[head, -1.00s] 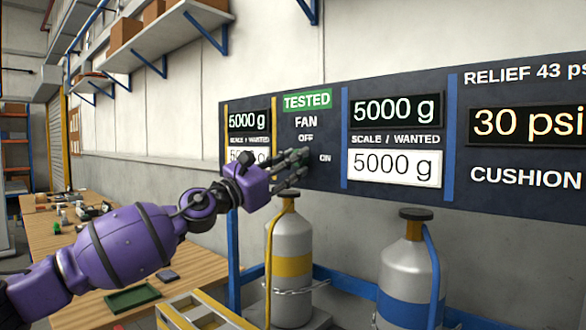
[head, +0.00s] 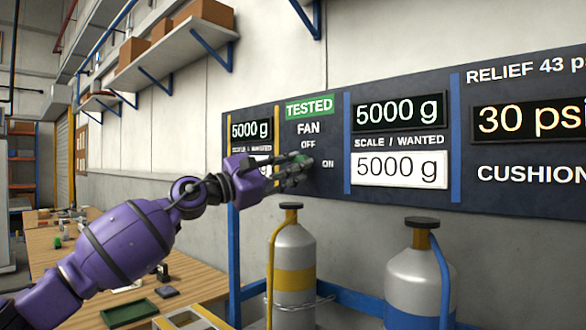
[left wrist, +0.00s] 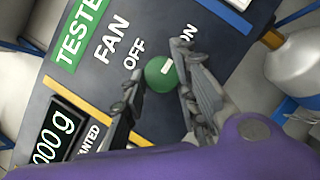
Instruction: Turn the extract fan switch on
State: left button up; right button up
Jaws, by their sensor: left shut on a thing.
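The fan switch is a round green knob (left wrist: 160,73) with a white mark, on the dark panel (head: 330,120) below the FAN label. In the left wrist view the mark points up and right, roughly toward the ON label (left wrist: 188,34), and the OFF label (left wrist: 134,54) is above left of the knob. My left gripper (head: 301,172) is at the knob, and its fingers (left wrist: 158,70) are shut on it from both sides. In the head view the fingers hide most of the knob. My right gripper is not in view.
Scale displays (head: 399,113) flank the switch area. A wooden workbench (head: 185,295) with small items is at left. A shelf with boxes (head: 192,50) hangs above.

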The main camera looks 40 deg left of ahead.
pick_arm(q)
jog(key=shift+s+a+r, duration=0.15)
jog(key=shift+a+r, duration=0.1)
jog(key=shift+r, duration=0.35)
jog(key=shift+c, duration=0.2)
jog(key=o, duration=1)
jog(key=shift+f, duration=0.2)
jog(key=shift+d+f, duration=0.1)
jog(key=shift+f, duration=0.1)
jog(key=v, duration=1.1)
jog(key=shift+s, duration=0.35)
jog(key=shift+f, duration=0.1)
